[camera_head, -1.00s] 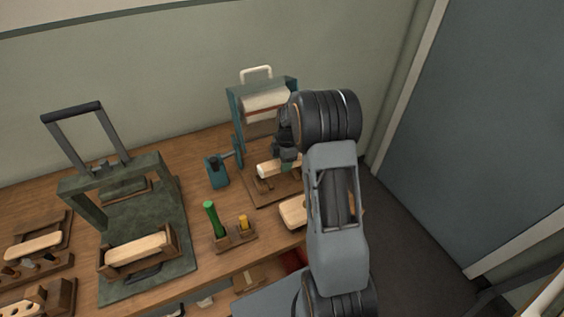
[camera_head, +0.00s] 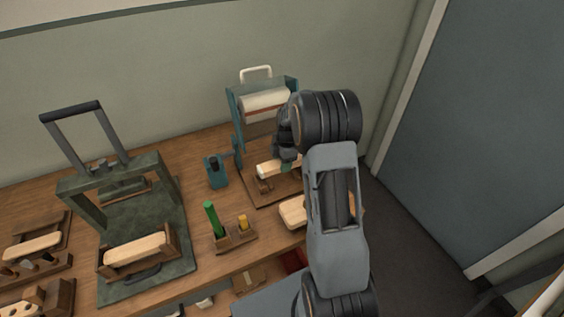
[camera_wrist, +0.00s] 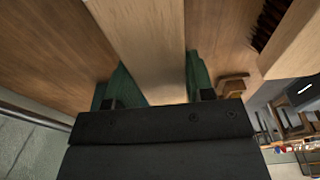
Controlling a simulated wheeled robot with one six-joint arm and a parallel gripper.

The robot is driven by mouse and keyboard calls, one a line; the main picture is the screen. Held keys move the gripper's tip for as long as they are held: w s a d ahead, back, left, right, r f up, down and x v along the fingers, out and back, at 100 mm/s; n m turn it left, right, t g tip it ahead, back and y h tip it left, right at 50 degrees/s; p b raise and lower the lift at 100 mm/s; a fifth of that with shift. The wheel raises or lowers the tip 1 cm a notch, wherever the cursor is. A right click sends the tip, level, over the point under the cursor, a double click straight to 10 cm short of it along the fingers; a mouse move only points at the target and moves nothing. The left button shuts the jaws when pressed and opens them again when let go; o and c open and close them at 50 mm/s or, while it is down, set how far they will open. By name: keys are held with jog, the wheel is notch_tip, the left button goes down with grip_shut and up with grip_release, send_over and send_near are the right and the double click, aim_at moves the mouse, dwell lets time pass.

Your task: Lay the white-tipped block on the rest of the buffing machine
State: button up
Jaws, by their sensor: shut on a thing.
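My gripper (camera_head: 287,163) is shut on a pale wooden block (camera_head: 268,169) at the front of the teal buffing machine (camera_head: 240,125). In the wrist view the block (camera_wrist: 150,40) runs between the two green fingertips of my gripper (camera_wrist: 158,85). The block lies level, over or on the small wooden supports of the rest (camera_head: 264,185) below the roller. I cannot tell whether it touches them. My arm hides its right part, and I cannot clearly make out a white tip. The machine's white roller (camera_head: 265,104) is above and behind the block.
Another pale block (camera_head: 293,212) lies at the bench's right front, partly behind my arm. A holder (camera_head: 236,238) with a green and a yellow peg stands in front. A dark green press (camera_head: 150,210) with a block stands to the left. The wall is close behind.

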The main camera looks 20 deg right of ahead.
jog(key=shift+f, duration=0.15)
jog(key=shift+f+b, duration=1.65)
jog(key=shift+f, duration=0.2)
jog(key=shift+f+b, duration=0.35)
jog(key=shift+f, duration=0.1)
jog(key=o, duration=1.5)
jog(key=shift+r, duration=0.2)
jog(key=shift+d+r+p, duration=0.25)
jog(key=shift+r+p, duration=0.95)
jog(key=shift+r, duration=0.75)
jog(key=shift+d+r+p, duration=0.2)
jog(key=shift+r+p, duration=1)
jog(key=shift+r, duration=0.7)
